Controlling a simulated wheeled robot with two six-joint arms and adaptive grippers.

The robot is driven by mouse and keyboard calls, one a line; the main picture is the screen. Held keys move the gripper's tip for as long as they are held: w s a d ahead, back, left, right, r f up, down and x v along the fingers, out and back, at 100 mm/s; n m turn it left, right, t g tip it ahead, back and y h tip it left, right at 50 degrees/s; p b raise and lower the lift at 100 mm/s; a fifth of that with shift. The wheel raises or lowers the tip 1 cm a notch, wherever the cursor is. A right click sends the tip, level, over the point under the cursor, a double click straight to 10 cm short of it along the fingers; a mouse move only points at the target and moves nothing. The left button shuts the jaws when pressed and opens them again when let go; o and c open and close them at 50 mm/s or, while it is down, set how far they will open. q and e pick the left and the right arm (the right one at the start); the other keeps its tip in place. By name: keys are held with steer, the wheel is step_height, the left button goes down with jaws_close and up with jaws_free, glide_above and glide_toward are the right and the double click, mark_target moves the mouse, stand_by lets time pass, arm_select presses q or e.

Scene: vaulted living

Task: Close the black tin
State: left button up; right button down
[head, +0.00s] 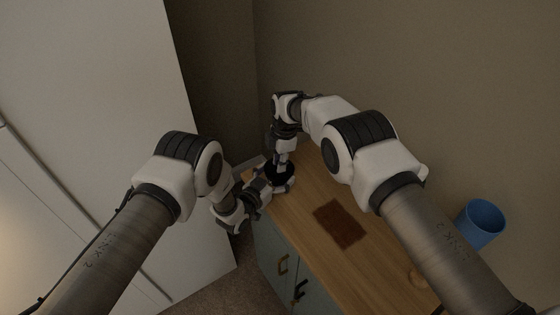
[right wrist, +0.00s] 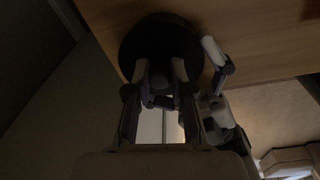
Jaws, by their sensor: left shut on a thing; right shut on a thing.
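The black tin (head: 290,180) stands at the far left corner of the wooden cabinet top, partly covered by my grippers. In the right wrist view a dark round shape, its lid (right wrist: 160,28), fills the upper middle. My right gripper (head: 281,160) comes down from above and is shut on the lid; its fingers also show in the right wrist view (right wrist: 160,88). My left gripper (head: 264,186) reaches in low from the left and is shut on the tin's side. It is too dark to tell whether the lid sits flush on the tin.
A brown mat (head: 341,224) lies on the wooden cabinet top (head: 320,247), right of the tin. A blue cup (head: 481,222) stands further right, beyond my right arm. Walls rise behind the cabinet, and a white panel (head: 95,90) stands at left.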

steer(key=shift+s+f, duration=0.1)
steer(key=shift+s, duration=0.3)
steer(key=shift+w+d+r+h, duration=0.1)
steer(key=shift+w+r+h, duration=0.2)
steer(key=shift+w, duration=0.05)
stand_by(0.6)
steer(key=shift+s+a+f, duration=0.1)
steer(key=shift+a+f, duration=0.1)
steer(key=shift+f, duration=0.5)
stand_by(0.4)
steer(key=shift+s+a+r+h, duration=0.2)
steer(key=shift+r+h, duration=0.1)
steer(key=shift+r, duration=0.1)
steer(key=shift+d, duration=0.1)
steer(key=shift+w+d+r, duration=0.25)
steer(key=shift+w+r, duration=0.1)
steer(key=shift+r, duration=0.05)
stand_by(0.7)
